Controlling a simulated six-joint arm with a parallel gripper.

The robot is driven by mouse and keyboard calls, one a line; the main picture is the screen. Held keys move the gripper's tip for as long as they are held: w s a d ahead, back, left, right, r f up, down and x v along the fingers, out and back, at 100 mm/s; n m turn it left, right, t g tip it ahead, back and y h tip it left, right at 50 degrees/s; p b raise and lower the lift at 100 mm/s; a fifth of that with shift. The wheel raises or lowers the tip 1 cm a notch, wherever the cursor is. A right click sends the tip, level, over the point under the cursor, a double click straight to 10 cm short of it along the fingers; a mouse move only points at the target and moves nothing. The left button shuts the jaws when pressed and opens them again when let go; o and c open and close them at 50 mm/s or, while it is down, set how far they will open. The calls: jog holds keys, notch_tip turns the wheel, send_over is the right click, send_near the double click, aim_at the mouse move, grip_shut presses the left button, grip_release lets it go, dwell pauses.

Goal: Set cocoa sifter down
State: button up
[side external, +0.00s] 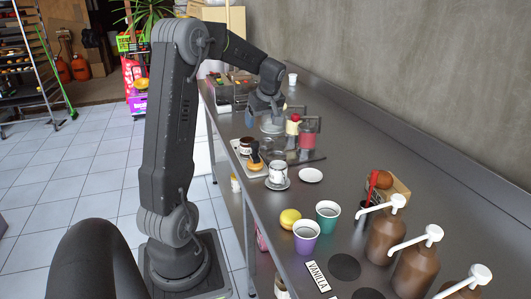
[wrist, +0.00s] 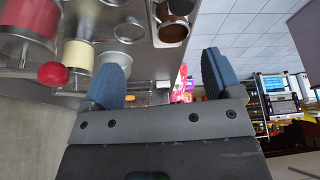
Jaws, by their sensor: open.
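My gripper (side external: 265,108) hangs over the far part of the steel counter with its fingers pointing down. In the wrist view its two blue-grey fingertips (wrist: 163,68) stand wide apart, with nothing held between them. A cream-banded canister (wrist: 77,55) and a red-banded canister (wrist: 30,20) stand beside the gripper; in the side view the red one (side external: 307,140) is just right of it. A red knob (wrist: 53,73) on a metal rod shows by them. I cannot tell which of these is the cocoa sifter. A pale round vessel (wrist: 115,60) is partly hidden by one finger.
On the near counter are a white cup on a saucer (side external: 278,183), a small plate (side external: 311,175), a purple cup (side external: 306,237), a green cup (side external: 327,217) and brown pump bottles (side external: 385,236). The wall bounds the right side. A metal holder (wrist: 172,38) has brown contents.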

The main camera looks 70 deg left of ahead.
jog(key=d+r+m+t+h, duration=0.1)
jog(key=d+r+m+t, duration=0.3)
jog(key=d, duration=0.8)
jog(key=d+r+m, duration=0.2)
jog(key=d+m, duration=0.4)
jog(key=d, duration=0.6)
jog(key=s+d+f+m+t+h, duration=0.2)
jog(key=s+d+m+h, duration=0.1)
jog(key=s+d+m, duration=0.6)
jog(key=d, duration=0.4)
jog(key=shift+s+d+m, duration=0.4)
